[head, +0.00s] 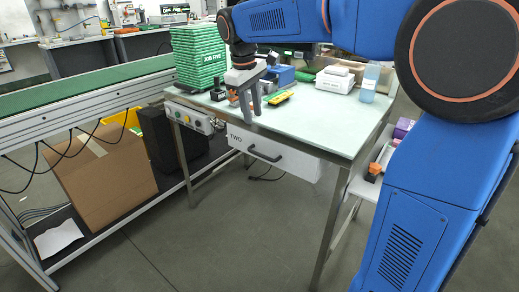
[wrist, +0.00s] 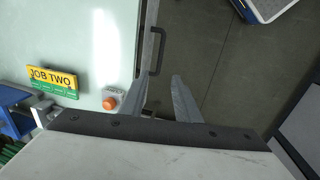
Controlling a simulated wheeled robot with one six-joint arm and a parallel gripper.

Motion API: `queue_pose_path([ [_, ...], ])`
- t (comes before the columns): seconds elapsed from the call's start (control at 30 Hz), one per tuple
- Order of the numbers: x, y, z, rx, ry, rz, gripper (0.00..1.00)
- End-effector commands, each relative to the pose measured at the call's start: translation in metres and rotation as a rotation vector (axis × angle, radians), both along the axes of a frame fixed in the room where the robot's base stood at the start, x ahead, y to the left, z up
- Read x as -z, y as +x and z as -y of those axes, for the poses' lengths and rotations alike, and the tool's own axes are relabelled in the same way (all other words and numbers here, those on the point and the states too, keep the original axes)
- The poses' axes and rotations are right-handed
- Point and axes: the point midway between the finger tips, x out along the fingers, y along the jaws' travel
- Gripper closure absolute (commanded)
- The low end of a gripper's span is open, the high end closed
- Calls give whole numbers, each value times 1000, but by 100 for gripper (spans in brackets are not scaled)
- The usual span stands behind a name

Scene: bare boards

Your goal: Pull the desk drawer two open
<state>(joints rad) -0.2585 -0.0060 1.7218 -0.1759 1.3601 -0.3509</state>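The desk drawer two is a white front (head: 300,162) marked "TWO" under the desk top, and it looks shut. Its dark bar handle (head: 265,154) sticks out from the front; in the wrist view the handle (wrist: 158,52) shows beyond my fingertips, along the desk edge. My gripper (head: 251,106) points down near the desk's front edge, above and a little left of the handle. In the wrist view my gripper (wrist: 160,84) has its two fingers apart with nothing between them. It is not touching the handle as far as I can see.
The pale desk top (head: 315,125) bears a green stack (head: 200,58), a white box (head: 335,82), a bottle (head: 369,84) and a yellow-green "JOB TWO" block (wrist: 52,80). An orange button (wrist: 109,103) sits near the edge. A conveyor and cardboard box (head: 105,180) stand left. Floor before the drawer is clear.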

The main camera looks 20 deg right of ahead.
Motion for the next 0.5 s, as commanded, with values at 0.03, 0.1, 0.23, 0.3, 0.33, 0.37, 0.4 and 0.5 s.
queue_pose_path([
  [0.03, 9, 0, 2, 1, 0, -2, 71],
  [0.1, 21, 2, 4, 2, -1, -3, 71],
  [0.23, 43, 4, 7, 1, 0, -2, 71],
  [0.3, 56, 5, 9, 1, 0, -2, 71],
  [0.33, 61, 6, 10, 1, 0, -2, 71],
  [0.37, 66, 6, 10, 1, 0, -2, 71],
  [0.4, 73, 7, 11, 1, 0, -2, 71],
  [0.5, 90, 9, 14, 1, 0, -2, 71],
])
